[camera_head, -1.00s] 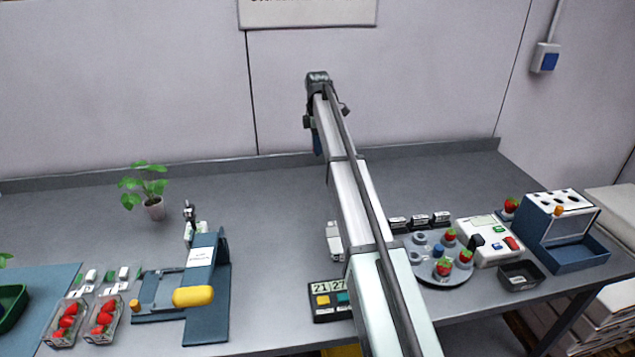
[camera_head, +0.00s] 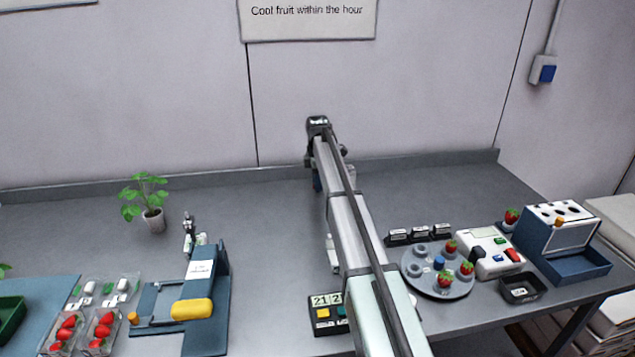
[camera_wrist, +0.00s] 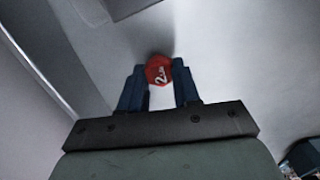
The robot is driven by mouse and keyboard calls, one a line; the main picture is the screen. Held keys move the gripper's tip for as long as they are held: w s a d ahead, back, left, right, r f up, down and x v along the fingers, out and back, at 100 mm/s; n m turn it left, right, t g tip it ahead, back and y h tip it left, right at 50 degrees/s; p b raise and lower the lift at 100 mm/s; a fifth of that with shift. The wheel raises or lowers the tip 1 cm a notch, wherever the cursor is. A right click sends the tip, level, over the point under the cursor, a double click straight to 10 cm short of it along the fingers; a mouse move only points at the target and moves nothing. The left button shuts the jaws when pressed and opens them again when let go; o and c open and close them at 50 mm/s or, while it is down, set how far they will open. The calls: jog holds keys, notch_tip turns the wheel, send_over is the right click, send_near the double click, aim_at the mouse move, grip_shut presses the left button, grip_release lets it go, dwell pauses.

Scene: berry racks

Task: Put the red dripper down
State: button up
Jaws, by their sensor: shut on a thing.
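The red dripper (camera_wrist: 158,70) is a small red piece with white lettering, seen in the wrist view between the two blue fingers of my gripper (camera_wrist: 160,88). The fingers are shut on it. A grey surface with a soft dark shadow lies behind it; I cannot tell if the dripper touches that surface. In the head view my arm reaches over the middle of the bench (camera_head: 270,215) towards the back. A bit of blue finger shows below the arm's far end; the dripper is hidden there.
To the right stand a round grey tray (camera_head: 412,270) with several strawberries, a white button box (camera_head: 490,240) and a blue rack (camera_head: 550,240). To the left are a potted plant (camera_head: 153,220), a blue device with a yellow handle (camera_head: 192,309) and strawberry punnets (camera_head: 101,331). The back middle is clear.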

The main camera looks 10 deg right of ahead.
jog(key=shift+f, duration=0.1)
jog(key=o, duration=1)
notch_tip(320, 180, up, 12)
dwell(0.4)
jog(key=shift+d, duration=0.1)
